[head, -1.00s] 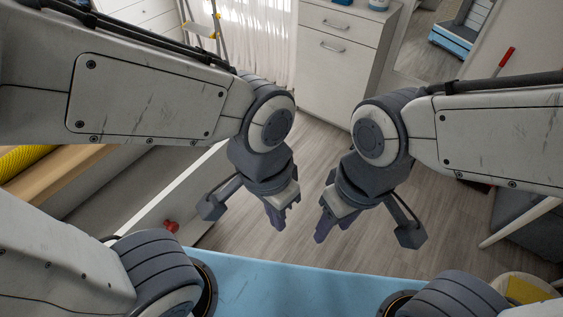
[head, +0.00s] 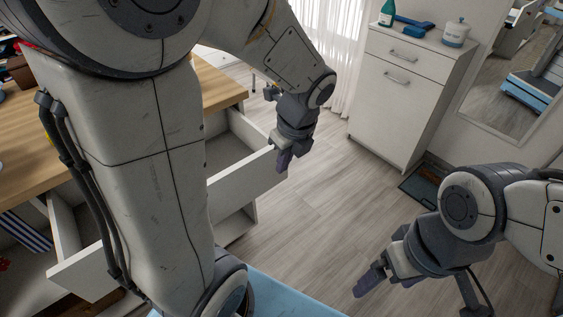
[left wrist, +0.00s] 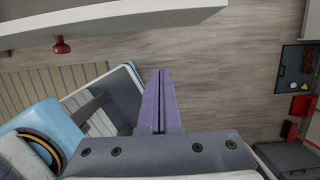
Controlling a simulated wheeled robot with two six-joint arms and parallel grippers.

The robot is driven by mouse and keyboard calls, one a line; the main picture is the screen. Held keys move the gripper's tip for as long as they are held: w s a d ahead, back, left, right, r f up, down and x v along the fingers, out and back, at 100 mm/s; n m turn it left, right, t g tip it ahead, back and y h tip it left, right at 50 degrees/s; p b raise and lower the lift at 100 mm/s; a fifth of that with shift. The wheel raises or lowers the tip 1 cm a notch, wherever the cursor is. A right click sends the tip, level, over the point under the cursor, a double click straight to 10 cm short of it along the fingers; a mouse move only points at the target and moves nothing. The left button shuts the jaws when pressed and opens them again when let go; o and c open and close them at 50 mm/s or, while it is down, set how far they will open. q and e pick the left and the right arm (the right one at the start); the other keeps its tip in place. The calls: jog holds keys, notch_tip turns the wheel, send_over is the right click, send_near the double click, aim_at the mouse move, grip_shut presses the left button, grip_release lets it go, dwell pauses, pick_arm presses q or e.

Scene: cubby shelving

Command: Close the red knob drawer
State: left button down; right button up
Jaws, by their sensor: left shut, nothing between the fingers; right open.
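In the left wrist view a white drawer front (left wrist: 120,22) crosses the top, with a red knob (left wrist: 62,46) on its outer face. My left gripper (left wrist: 161,74) is shut and empty, apart from the knob and to its right in that view. In the head view an open white drawer (head: 248,180) sticks out from the wooden-topped desk, and my left gripper (head: 284,162) is by the outer end of its front panel. I cannot tell whether they touch. The red knob is hidden there. My right gripper (head: 368,280) is open and empty over the floor at the right.
Another open drawer (head: 85,265) is at the lower left, partly behind my left arm. The wooden desktop (head: 220,85) is above the drawers. A white cabinet (head: 400,100) stands at the back with a bottle and jar on top. Floor between desk and cabinet is clear.

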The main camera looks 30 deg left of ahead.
aim_at(267, 174)
pick_arm(q)
jog(key=a+f+b, duration=0.1)
jog(key=a+f, duration=0.1)
jog(key=f, duration=0.1)
jog(key=w+a+f+b, duration=0.1)
jog(key=f, duration=0.2)
jog(key=w+a+f+b, duration=0.1)
jog(key=a+f, duration=0.1)
jog(key=f, duration=0.1)
jog(key=shift+w+a+f, duration=0.15)
jog(key=shift+a+f, duration=0.05)
jog(key=shift+a, duration=0.2)
pick_arm(e)
notch_tip(267, 174, down, 4)
jog(key=shift+r, duration=0.25)
